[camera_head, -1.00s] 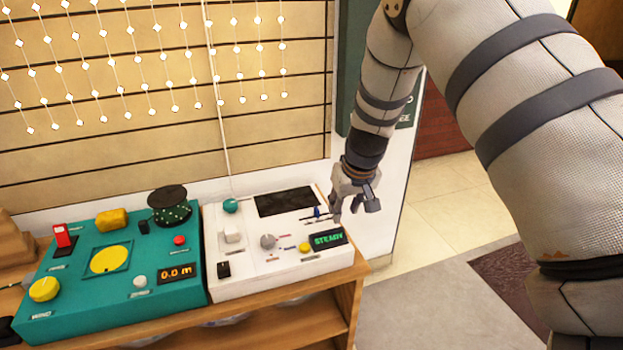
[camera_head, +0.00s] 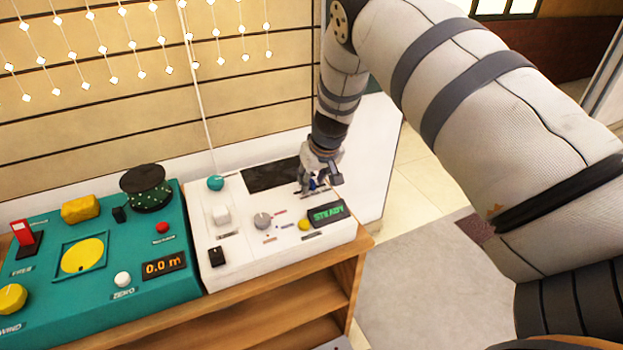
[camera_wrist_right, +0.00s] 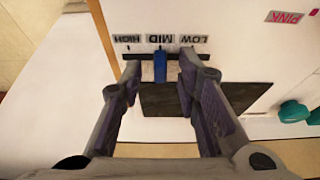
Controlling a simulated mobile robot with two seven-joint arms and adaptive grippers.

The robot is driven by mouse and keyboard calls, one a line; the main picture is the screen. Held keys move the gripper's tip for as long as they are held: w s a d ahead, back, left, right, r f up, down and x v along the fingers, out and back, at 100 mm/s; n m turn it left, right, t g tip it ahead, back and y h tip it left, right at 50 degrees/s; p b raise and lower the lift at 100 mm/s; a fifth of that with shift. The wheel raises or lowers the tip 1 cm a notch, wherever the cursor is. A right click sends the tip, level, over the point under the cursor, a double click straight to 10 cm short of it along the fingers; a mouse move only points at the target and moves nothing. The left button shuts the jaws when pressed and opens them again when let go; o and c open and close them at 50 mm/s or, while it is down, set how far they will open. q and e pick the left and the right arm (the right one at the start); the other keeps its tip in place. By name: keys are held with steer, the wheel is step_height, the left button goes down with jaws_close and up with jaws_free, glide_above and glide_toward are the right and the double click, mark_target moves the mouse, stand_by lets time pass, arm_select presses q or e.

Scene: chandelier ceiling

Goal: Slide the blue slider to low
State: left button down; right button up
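The blue slider (camera_wrist_right: 160,66) stands upright in its dark slot, level with the MID label (camera_wrist_right: 159,39) in the right wrist view. The LOW label (camera_wrist_right: 191,39) is to the right of it and the HIGH label (camera_wrist_right: 130,39) to the left. My right gripper (camera_wrist_right: 158,69) is open, with one finger on each side of the slider. The right finger looks nearer to it; contact is not clear. In the head view my right gripper (camera_head: 318,186) is down over the white panel (camera_head: 235,258), largely hiding the slider. My left gripper is not in view.
The white panel also bears a dark screen (camera_head: 270,176), a green STEADY display (camera_head: 327,214), a grey knob (camera_head: 263,221) and a teal ball (camera_head: 215,183). A teal control box (camera_head: 100,307) stands to its left. Floor lies open to the right.

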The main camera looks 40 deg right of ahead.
mark_target(298, 190)
steer(key=shift+r, duration=0.1)
jaws_close()
steer(key=shift+a, duration=0.1)
steer(key=a, duration=0.1)
steer(key=w+a, duration=0.1)
steer(key=a, duration=0.1)
steer(key=shift+a, duration=0.1)
jaws_free()
steer(key=shift+a, duration=0.1)
